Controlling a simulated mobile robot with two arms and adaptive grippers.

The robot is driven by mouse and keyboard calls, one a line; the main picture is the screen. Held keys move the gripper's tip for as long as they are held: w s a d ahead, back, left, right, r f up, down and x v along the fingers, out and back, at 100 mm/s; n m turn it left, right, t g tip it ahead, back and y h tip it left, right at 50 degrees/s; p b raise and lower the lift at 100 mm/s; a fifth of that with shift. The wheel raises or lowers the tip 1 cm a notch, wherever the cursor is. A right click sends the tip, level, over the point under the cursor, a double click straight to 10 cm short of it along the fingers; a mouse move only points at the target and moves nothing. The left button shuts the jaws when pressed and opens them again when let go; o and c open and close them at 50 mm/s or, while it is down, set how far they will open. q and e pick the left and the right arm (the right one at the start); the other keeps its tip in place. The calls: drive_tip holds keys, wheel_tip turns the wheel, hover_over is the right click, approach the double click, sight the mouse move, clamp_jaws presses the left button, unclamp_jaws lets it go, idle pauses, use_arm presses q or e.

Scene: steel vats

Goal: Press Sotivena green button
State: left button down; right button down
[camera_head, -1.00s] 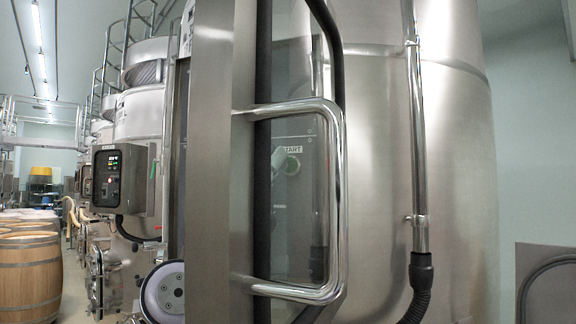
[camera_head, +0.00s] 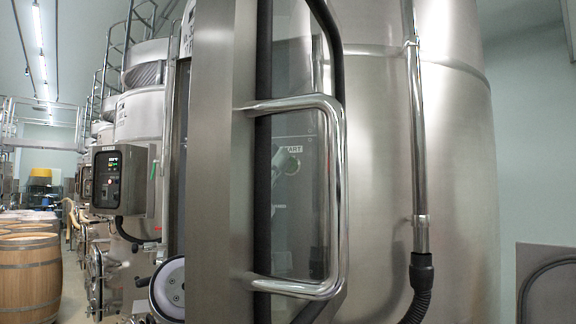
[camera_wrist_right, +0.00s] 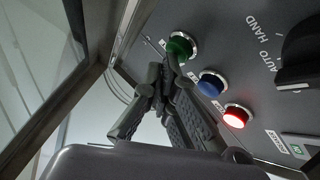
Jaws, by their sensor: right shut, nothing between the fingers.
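The green button (camera_wrist_right: 182,47) sits in a metal ring on a dark control panel (camera_wrist_right: 235,50) in the right wrist view. In the head view the green button (camera_head: 291,167) shows dimly through a glass door, under a label ending in "TART". My right gripper (camera_wrist_right: 168,70) is shut and empty, its fingertips right at the green button's lower edge. I cannot tell whether they touch it. In the head view my right gripper (camera_head: 281,159) shows behind the glass, partly covering the button's left side. No name Sotivena is readable. My left gripper is not in view.
A blue button (camera_wrist_right: 211,84), a lit red button (camera_wrist_right: 236,116) and a black rotary switch (camera_wrist_right: 300,55) share the panel. The glass door has a large steel handle (camera_head: 337,190). A big steel vat (camera_head: 450,180) stands behind it. Barrels (camera_head: 28,270) and another control box (camera_head: 120,180) are at left.

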drive_tip(key=shift+w+d, duration=0.1)
drive_tip(key=shift+w, duration=0.1)
idle(0.3)
drive_tip(key=shift+s, duration=0.1)
drive_tip(key=shift+s+a+b, duration=0.3)
drive_tip(key=shift+s+b, duration=0.3)
drive_tip(key=s, duration=0.1)
drive_tip(key=s+a+b, duration=0.1)
drive_tip(key=s, duration=0.2)
drive_tip(key=shift+s+a+b, duration=0.3)
drive_tip(key=shift+s+a, duration=0.05)
drive_tip(key=shift+a, duration=0.05)
